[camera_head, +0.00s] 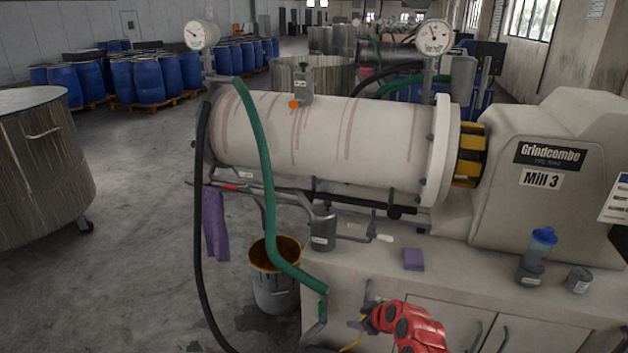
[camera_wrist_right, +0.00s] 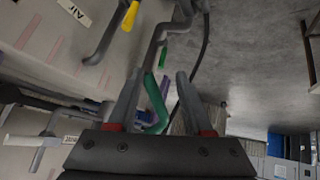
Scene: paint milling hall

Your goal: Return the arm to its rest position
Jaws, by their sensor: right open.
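My right gripper (camera_head: 362,313) is at the bottom centre of the head view, at the end of my red arm, in front of the mill's cabinet. In the right wrist view my right gripper (camera_wrist_right: 157,95) has its two fingers apart, with nothing held between them. A grey bent pipe and the green hose (camera_wrist_right: 157,100) show beyond the fingers; I cannot tell how far off they are. My left gripper is not in view.
Mill 3 (camera_head: 320,140) stands above a cabinet counter with a purple sponge (camera_head: 413,259) and a blue-capped bottle (camera_head: 540,250). The green hose (camera_head: 262,150) hangs left of my gripper, above a bucket (camera_head: 275,290). Open floor lies left; blue drums (camera_head: 147,80) stand behind.

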